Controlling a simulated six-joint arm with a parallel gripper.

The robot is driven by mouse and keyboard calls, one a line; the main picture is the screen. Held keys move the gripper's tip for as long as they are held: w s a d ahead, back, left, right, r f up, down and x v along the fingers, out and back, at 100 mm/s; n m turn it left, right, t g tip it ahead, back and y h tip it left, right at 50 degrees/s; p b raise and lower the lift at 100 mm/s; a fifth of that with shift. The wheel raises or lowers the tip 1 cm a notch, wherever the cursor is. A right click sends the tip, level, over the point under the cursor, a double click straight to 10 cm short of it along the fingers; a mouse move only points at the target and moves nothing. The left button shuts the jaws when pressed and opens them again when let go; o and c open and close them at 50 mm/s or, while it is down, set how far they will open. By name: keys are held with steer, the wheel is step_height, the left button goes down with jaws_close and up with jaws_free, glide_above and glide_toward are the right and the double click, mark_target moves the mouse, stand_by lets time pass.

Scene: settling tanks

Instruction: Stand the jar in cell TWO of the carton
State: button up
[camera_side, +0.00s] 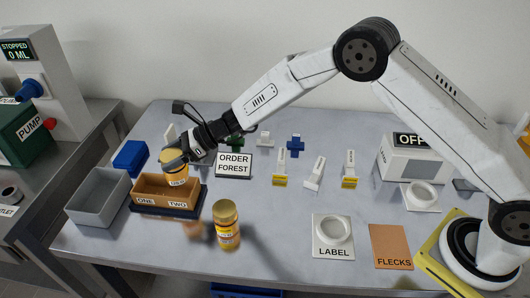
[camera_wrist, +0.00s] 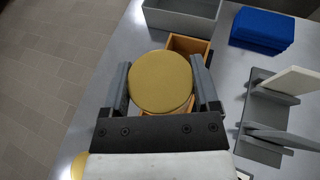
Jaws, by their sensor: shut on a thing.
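My gripper (camera_side: 175,160) is shut on a jar with a gold lid and an amber, labelled body (camera_side: 178,181). In the wrist view the round lid (camera_wrist: 160,82) sits between the two fingers (camera_wrist: 160,90). The jar is upright or nearly so, over the orange carton (camera_side: 145,201), whose front is marked ONE at left and TWO at right. The jar appears over the TWO side; I cannot tell whether its base is inside. In the wrist view the jar hides much of the carton (camera_wrist: 188,44); the part showing beyond it looks empty.
A second gold-lidded jar (camera_side: 227,232) stands on the table, right of the carton. A grey bin (camera_side: 98,200) is left of it, and a blue block (camera_side: 131,155) behind.

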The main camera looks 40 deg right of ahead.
mark_target(178, 179)
steer(key=shift+f, duration=3.85)
steer(key=shift+f, duration=0.15)
steer(key=o, duration=1.3)
steer(key=shift+o, duration=0.2)
steer(key=v, duration=1.2)
steer(key=shift+s, duration=0.15)
